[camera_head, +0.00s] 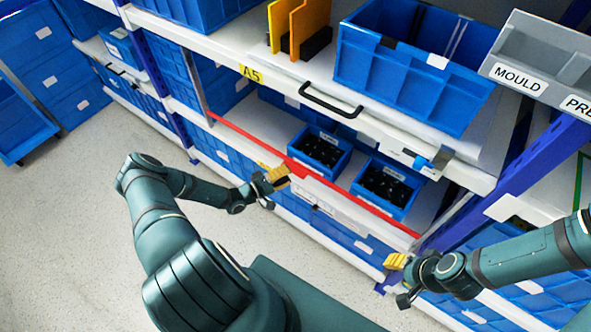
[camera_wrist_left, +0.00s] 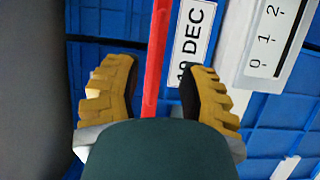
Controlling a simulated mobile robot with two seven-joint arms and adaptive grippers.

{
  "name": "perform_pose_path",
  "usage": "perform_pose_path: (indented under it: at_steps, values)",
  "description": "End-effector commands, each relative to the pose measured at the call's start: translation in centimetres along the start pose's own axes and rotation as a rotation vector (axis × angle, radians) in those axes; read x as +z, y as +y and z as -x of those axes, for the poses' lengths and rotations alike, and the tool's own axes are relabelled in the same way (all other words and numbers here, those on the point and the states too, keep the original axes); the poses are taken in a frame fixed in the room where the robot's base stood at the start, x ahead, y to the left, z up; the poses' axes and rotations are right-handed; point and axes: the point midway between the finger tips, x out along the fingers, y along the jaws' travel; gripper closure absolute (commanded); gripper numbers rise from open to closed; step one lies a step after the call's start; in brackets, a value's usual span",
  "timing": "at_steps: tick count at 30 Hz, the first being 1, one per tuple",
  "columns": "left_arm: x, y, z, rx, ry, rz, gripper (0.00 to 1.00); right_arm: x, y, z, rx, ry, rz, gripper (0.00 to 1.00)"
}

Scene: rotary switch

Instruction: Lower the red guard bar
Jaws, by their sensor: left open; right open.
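The red guard bar (camera_head: 352,198) runs slantwise across the front of a shelf level, in front of small blue bins. It has a wider red part near its middle, by my left gripper (camera_head: 277,178). The left gripper has yellow fingers and is open and empty. In the left wrist view the bar (camera_wrist_left: 155,60) runs up the picture between the two spread fingers (camera_wrist_left: 158,75), touching neither. Its lower part is hidden behind my gripper body. My right gripper (camera_head: 397,264) is open, low at the right, below the bar's right end and apart from it.
Two small blue bins with dark parts (camera_head: 321,147) stand behind the bar. Above is a white shelf front with a black handle (camera_head: 330,106) and a large blue bin (camera_head: 410,65). A blue post (camera_head: 520,185) stands at the right. The floor (camera_head: 70,220) at the left is clear.

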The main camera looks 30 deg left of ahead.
Motion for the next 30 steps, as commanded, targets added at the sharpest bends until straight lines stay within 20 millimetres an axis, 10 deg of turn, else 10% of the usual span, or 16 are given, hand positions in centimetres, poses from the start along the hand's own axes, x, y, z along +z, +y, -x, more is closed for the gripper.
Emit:
perform_pose_path:
  at_steps: [12, 30]
  values:
    - [0.0, 0.0, 6.3, -0.002, 0.0, 0.0, 0.59, 0.0, 0.0, 0.0, 0.0, 0.0, 0.0, 0.59]
    - [0.1, 0.0, 6.7, -0.001, -0.001, 0.0, 0.59, 0.0, 0.0, 0.0, 0.0, 0.0, 0.0, 0.59]
